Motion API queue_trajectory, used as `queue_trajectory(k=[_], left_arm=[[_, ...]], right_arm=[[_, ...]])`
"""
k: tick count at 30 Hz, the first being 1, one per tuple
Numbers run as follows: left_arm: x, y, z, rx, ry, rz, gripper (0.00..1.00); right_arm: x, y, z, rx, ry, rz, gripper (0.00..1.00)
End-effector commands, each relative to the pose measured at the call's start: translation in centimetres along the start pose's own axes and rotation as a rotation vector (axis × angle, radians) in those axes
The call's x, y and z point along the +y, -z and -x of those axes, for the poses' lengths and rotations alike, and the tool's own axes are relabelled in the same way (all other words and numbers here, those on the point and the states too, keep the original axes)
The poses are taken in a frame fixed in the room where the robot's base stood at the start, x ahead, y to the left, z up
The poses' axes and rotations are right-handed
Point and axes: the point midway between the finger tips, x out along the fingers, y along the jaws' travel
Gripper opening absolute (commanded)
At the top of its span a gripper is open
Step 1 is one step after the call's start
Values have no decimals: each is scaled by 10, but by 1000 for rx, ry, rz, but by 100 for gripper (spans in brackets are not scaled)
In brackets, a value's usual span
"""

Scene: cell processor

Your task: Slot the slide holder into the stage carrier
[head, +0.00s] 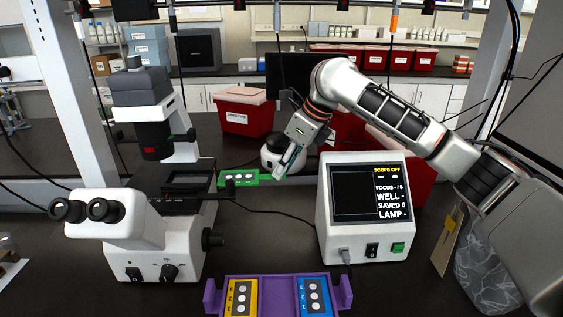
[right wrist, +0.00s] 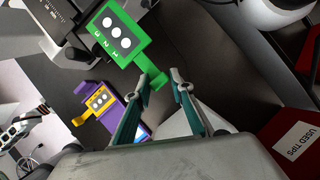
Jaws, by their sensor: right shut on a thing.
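The green slide holder (head: 236,186) with three white wells lies level just right of the microscope stage. It also shows in the right wrist view (right wrist: 127,58). My right gripper (head: 279,174) is shut on the handle at its right end, and its fingertips (right wrist: 166,82) show at that handle in the right wrist view. The dark stage carrier (head: 188,179) sits on the white microscope. The holder's left end is close to the stage's right edge; I cannot tell whether they touch. My left gripper is not in view.
A purple tray (head: 275,285) with a yellow and a blue holder stands at the front. A white control box (head: 364,240) reading "SCOPE OFF" stands to the right. Red bins (head: 245,112) stand behind. A black cable crosses the dark bench between the microscope and the box.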

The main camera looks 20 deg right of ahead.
Motion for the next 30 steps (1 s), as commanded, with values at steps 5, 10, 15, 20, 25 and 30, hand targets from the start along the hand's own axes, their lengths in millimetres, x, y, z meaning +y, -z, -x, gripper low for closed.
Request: queue_trajectory(k=[5, 10, 15, 20, 25, 30], left_arm=[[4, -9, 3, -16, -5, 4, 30], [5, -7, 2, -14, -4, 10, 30], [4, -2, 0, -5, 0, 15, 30], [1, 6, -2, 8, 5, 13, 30], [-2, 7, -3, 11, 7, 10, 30], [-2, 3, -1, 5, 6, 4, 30]], right_arm=[[0, 0, 0, 0, 0, 0, 0], [0, 1, 1, -10, -1, -18, 0], [5, -6, -4, -10, -2, -17, 0], [10, -14, -9, -10, -1, -18, 0], [11, -15, -10, -10, 0, -20, 0], [11, -15, -10, -10, 0, -19, 0]])
